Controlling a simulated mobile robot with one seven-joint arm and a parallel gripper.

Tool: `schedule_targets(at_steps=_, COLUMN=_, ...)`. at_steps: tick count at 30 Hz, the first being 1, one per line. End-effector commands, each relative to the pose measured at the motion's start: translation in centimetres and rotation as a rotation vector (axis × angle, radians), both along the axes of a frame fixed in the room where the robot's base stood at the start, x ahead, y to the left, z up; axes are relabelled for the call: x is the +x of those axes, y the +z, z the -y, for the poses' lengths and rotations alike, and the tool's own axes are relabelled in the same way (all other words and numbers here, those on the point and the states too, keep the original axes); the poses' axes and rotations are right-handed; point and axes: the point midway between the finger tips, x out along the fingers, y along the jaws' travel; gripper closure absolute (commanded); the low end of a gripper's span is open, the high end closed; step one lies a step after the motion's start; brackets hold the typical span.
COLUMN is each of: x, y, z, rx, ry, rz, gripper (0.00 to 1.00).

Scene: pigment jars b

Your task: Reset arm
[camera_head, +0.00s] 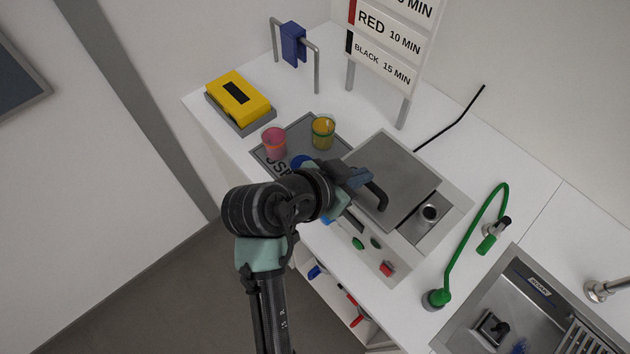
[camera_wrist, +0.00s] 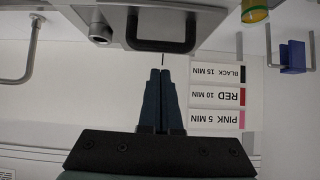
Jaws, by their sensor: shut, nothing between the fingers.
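My gripper (camera_head: 362,178) is at the end of my bent arm, over the front of the bench device, close to the black handle on the device's grey lid (camera_head: 395,170). In the wrist view, the two dark blue fingers of my gripper (camera_wrist: 161,72) lie together with nothing between them. The black handle (camera_wrist: 162,45) shows just beyond the fingertips. I cannot tell whether they touch it. My arm hides part of the device's front.
A pink jar (camera_head: 273,143) and an amber jar (camera_head: 323,132) stand on a grey mat (camera_head: 304,128); a blue item is partly hidden. A yellow box (camera_head: 238,97), a sign (camera_head: 385,45), a green hose (camera_head: 466,245) and a sink (camera_head: 525,275) surround the device.

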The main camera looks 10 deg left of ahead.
Motion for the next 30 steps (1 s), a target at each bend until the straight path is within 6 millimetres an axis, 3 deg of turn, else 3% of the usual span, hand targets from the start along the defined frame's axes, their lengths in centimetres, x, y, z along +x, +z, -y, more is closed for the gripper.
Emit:
schedule_targets(at_steps=12, x=-5.6, y=5.1, z=-4.2, rx=0.002, ry=0.005, rz=0.009, gripper=1.00)
schedule_targets(at_steps=22, x=-6.7, y=6.0, z=-4.8, rx=0.000, ry=0.003, rz=0.006, gripper=1.00)
schedule_targets(at_steps=26, x=-4.4, y=7.8, z=-4.8, rx=0.008, ry=0.073, rz=0.078, gripper=1.00)
schedule_targets(at_steps=29, x=-0.9, y=12.1, z=-4.8, rx=0.000, ry=0.203, rz=0.228, gripper=1.00)
schedule_targets(at_steps=30, x=0.4, y=14.6, z=-4.7, rx=-0.012, ry=0.262, rz=0.313, gripper=1.00)
